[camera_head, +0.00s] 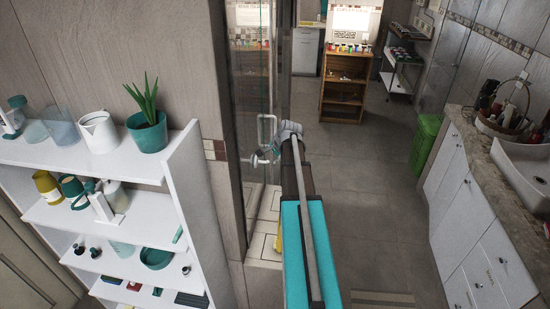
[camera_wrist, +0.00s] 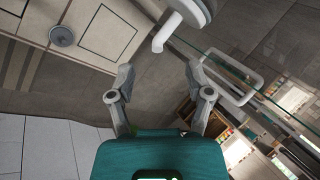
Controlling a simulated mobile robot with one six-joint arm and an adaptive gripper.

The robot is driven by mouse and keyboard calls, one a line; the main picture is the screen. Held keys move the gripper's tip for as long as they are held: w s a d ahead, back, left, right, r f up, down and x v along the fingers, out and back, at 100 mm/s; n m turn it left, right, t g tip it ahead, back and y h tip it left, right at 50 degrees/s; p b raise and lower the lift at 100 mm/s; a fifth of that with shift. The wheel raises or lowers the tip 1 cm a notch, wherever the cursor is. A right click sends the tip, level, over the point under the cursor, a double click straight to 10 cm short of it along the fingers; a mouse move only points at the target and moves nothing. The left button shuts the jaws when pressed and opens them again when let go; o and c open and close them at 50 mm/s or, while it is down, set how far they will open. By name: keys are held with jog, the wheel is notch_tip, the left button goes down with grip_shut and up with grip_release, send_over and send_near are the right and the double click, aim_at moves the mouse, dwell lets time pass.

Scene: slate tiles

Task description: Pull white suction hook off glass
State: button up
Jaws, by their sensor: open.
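The white suction hook (camera_wrist: 168,31) shows at the top of the wrist view, with its round base partly cut off by the frame edge and its bent arm pointing down-left. It sits against the glass panel (camera_wrist: 222,57), which also shows in the head view (camera_head: 251,95). My gripper (camera_wrist: 160,73) is open and empty, its fingers spread wide. The hook appears beyond the fingertips, apart from them. In the head view my gripper (camera_head: 262,157) is beside the glass; I cannot make out the hook there.
A white bar handle (camera_wrist: 236,82) on the glass is right of my fingers; it also shows in the head view (camera_head: 266,131). A white shelf (camera_head: 150,215) with pots and cups stands left. A sink counter (camera_head: 490,150) is right. The floor between is mostly clear.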

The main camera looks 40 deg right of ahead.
aim_at(268, 161)
jog(key=shift+b+x, duration=1.95)
jog(key=shift+x, duration=0.7)
grip_shut()
